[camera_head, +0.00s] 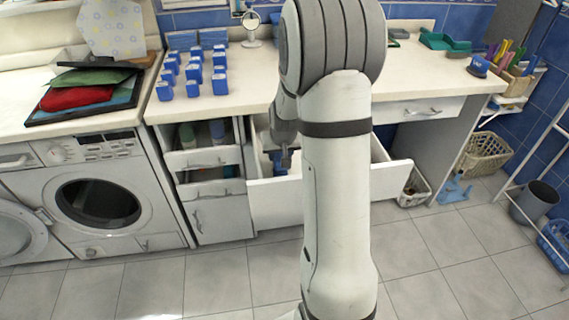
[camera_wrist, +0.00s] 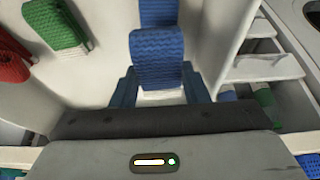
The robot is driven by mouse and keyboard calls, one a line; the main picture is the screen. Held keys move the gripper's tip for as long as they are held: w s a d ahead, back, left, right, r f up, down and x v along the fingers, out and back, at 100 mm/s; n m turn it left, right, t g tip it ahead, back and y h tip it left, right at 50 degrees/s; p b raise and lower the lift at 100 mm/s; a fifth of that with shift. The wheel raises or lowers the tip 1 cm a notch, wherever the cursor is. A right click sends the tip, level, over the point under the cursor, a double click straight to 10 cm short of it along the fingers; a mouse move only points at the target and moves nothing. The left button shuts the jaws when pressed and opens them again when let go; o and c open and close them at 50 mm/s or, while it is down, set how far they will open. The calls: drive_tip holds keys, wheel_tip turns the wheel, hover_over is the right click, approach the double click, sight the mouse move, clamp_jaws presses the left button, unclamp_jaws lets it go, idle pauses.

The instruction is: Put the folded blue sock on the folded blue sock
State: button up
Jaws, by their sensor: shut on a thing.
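In the wrist view, my gripper (camera_wrist: 160,88) has its two blue fingers on either side of a folded blue sock (camera_wrist: 157,58) and is shut on it. Another folded blue sock (camera_wrist: 158,12) lies just beyond it at the top edge, partly cut off. I cannot tell if the two socks touch. In the head view, my gripper (camera_head: 284,157) points down into the open white drawer (camera_head: 275,203). A small blue patch shows by it there, too small to tell apart. My arm hides much of the drawer.
A folded green sock (camera_wrist: 57,24) and a red one (camera_wrist: 10,55) lie in the drawer at the left of the wrist view. Narrow open drawers (camera_head: 205,158) stand left of it. Several blue boxes (camera_head: 193,75) stand on the counter above. The tiled floor in front is clear.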

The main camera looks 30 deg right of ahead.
wheel_tip(320, 180, down, 4)
drive_tip(key=shift+r, duration=0.1)
drive_tip(key=o, duration=1)
drive_tip(key=shift+c, duration=0.2)
